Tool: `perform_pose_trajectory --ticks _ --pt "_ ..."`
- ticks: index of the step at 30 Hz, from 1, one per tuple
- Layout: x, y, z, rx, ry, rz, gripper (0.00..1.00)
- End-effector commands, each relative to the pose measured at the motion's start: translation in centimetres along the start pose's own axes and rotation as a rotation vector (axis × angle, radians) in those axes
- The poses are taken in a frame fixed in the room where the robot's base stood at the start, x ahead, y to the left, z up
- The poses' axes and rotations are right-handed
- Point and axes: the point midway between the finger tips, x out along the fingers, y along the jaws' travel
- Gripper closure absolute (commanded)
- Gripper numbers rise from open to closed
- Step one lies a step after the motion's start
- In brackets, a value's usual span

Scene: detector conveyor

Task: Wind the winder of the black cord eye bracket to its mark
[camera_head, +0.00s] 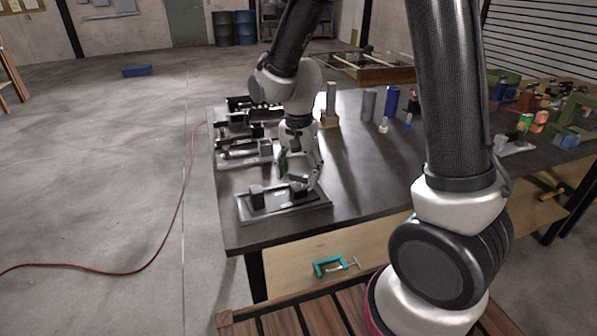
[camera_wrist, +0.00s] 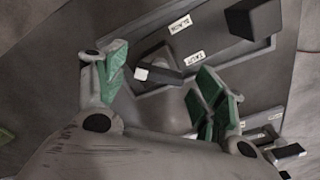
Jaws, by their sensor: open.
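A grey plate (camera_head: 290,208) with black parts lies at the near left end of the dark table. In the wrist view this plate (camera_wrist: 225,65) carries a black block (camera_wrist: 253,18), a recessed tray and two small white labels. I cannot read the labels surely. A dark bar with a white end (camera_wrist: 160,74), perhaps the winder, lies between my fingers. My gripper (camera_head: 297,178) points down over the plate's right half. Its green-padded fingers are open in the wrist view (camera_wrist: 162,64), one on each side of the bar, with no clear contact. Any mark is not distinguishable.
Similar plates with black fittings (camera_head: 245,155) stand just behind along the table's left edge. Grey and blue cylinders (camera_head: 391,103) stand further back on the table (camera_head: 345,165). A teal clamp (camera_head: 335,266) lies on the lower shelf. The table's middle is mostly clear.

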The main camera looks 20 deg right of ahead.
Motion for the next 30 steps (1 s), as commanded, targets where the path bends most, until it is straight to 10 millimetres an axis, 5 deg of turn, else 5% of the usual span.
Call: perform_pose_trajectory --ticks 5,12,30 --pt "-0.02 0.00 0.00 0.000 0.000 0.000 0.32" --pt "-0.04 -0.01 0.00 0.000 0.000 0.000 0.76" --pt "-0.07 -0.02 -0.01 -0.181 0.000 -0.001 0.76"
